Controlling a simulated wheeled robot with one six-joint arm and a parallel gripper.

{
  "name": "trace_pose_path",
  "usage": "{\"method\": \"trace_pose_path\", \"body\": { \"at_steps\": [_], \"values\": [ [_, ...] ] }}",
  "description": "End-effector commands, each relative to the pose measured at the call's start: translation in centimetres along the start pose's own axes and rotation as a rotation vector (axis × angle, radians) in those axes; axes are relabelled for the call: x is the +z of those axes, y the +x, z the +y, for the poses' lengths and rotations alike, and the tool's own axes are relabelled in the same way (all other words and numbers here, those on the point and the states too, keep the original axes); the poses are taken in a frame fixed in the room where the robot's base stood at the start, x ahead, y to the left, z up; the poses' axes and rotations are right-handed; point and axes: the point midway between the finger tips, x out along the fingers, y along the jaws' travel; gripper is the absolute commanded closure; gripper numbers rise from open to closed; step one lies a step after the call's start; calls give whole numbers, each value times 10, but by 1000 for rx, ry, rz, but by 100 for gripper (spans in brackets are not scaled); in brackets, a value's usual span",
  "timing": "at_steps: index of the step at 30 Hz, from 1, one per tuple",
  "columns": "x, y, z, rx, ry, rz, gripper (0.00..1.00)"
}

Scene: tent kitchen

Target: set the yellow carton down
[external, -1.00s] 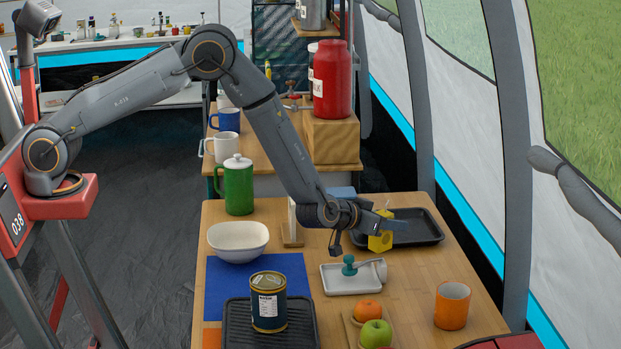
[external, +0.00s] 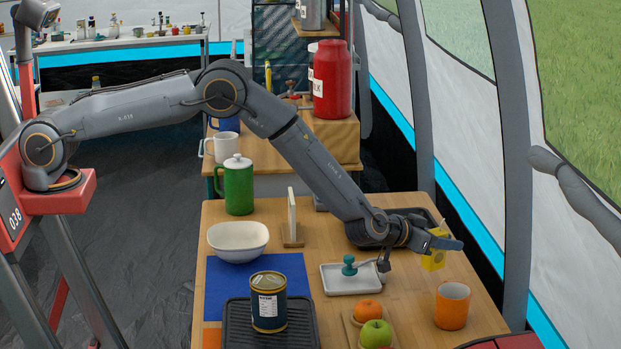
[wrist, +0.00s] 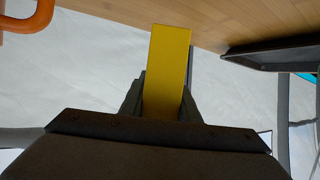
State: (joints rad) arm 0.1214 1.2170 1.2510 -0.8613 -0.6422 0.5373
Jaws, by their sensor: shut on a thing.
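The yellow carton (external: 433,260) is held in my gripper (external: 436,247) near the right edge of the wooden table, behind the orange mug. In the wrist view the carton (wrist: 167,70) stands between the two dark fingers of my gripper (wrist: 165,98), which are shut on it. The carton looks clear of the table top, but its lower end and the exact gap are hard to judge. My wrist hides part of the black tray behind it.
The orange mug (external: 452,306) stands in front of the carton. The black tray (external: 412,213) lies behind my wrist. A white dish (external: 350,287) with a teal-handled item (external: 349,264), an apple (external: 376,333) and an orange fruit (external: 367,310) are to the left. Bare table lies around the mug.

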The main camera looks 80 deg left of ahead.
Motion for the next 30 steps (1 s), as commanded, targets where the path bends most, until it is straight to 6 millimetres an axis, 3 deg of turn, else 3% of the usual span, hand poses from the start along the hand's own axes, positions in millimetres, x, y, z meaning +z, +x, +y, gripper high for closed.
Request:
{"method": "trace_pose_path", "body": {
  "at_steps": [10,23,24,27,30],
  "values": [
    [36,14,-1,-1,0,-1,95],
    [42,17,0,-1,0,0,95],
    [43,18,0,-1,0,0,70],
    [42,17,0,-1,-1,0,53],
    [42,17,0,-1,-1,0,52]
  ]
}}
